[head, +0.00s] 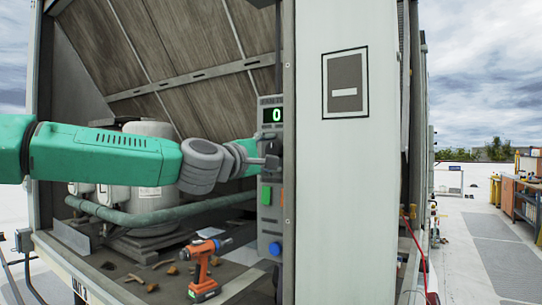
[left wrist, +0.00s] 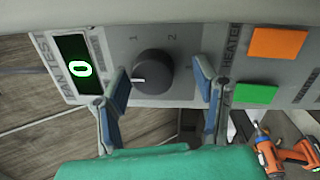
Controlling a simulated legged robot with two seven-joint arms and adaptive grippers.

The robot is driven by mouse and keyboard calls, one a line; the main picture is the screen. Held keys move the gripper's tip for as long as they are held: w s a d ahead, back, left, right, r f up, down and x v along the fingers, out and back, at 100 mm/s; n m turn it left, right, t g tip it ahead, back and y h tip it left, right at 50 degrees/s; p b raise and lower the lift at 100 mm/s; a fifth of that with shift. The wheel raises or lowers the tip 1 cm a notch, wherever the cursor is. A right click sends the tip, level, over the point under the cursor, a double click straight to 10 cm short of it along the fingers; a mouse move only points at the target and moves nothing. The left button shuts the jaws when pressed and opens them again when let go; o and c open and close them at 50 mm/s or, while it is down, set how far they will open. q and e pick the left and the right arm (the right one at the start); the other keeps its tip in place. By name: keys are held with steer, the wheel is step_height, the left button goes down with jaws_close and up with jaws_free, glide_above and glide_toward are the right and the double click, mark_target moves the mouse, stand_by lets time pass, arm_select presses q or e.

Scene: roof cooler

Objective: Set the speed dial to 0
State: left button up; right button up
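The speed dial (left wrist: 153,72) is a round black knob on a grey control panel (left wrist: 190,55). Its white pointer mark points left in the left wrist view, toward the display. The marks 1 and 2 show beside the knob; no 0 mark is visible by it. The display (left wrist: 78,66) shows a green 0, also in the head view (head: 276,115). My left gripper (left wrist: 162,78) is open, with one finger on each side of the dial; I cannot tell if they touch it. In the head view the left gripper (head: 264,161) is at the panel and largely covers the dial. My right gripper is not in view.
An orange button (left wrist: 278,43) and a green button (left wrist: 256,93) sit beside the dial; a blue button (head: 275,248) is lower. A white post (head: 345,200) stands right of the panel.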

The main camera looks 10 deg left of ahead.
arm_select(q)
steer(key=shift+r, duration=0.1)
steer(key=shift+s+a, duration=0.1)
steer(key=shift+s, duration=0.1)
steer(key=v, duration=1.1)
steer(key=shift+s+a+f, duration=0.2)
steer(key=shift+d, duration=0.1)
